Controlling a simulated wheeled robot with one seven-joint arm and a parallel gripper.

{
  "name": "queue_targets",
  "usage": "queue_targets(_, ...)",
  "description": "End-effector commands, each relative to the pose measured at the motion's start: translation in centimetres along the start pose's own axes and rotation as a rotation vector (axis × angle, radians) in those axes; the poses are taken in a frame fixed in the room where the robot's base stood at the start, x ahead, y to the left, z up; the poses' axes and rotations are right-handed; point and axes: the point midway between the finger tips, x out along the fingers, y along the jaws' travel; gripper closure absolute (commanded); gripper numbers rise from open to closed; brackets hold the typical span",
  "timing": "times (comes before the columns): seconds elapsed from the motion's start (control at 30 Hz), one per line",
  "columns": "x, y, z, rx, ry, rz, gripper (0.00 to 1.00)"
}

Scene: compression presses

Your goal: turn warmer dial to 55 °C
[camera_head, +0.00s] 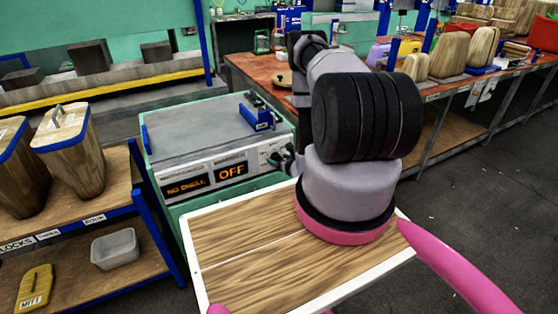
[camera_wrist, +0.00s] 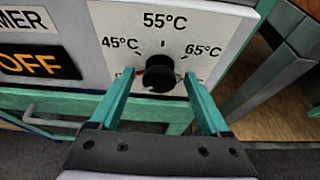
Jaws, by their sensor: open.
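The warmer (camera_head: 210,130) is a grey box with green edges, left of my arm in the head view. Its display (camera_head: 230,172) reads OFF, and OFF also shows in the wrist view. The warmer dial (camera_wrist: 160,76) is a round black knob on a white panel marked 45, 55 and 65 °C. A red mark shows at the knob's left side, below the 45 °C label, not toward 55 °C. My gripper (camera_wrist: 157,78) is open, with one green finger on each side of the dial. I cannot tell whether the fingers touch it. My arm mostly hides the dial in the head view.
A second display (camera_head: 187,187) reads NO SHELL. A blue clamp-like part (camera_head: 258,117) stands on the warmer's top. A wooden shelf (camera_head: 95,215) with wooden blocks and a grey bin (camera_head: 115,248) is at left. A bench (camera_head: 440,92) with wooden forms runs along the right.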

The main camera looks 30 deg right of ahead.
Motion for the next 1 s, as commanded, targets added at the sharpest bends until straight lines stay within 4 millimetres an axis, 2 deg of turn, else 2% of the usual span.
queue_targets(0.1, -0.02, 0.02, -0.01, 0.0, 0.0, 0.0, 0.2)
queue_targets(0.13, -0.02, 0.02, -0.01, 0.0, 0.0, 0.0, 0.24)
queue_targets(0.33, -0.03, 0.02, 0.0, 0.0, 0.0, 0.001, 1.0)
queue_targets(0.67, -0.05, -0.08, -0.01, 0.039, 0.0, 0.016, 1.0)
queue_targets(1.0, -0.08, -0.42, -0.09, 0.25, 0.0, 0.102, 1.0)
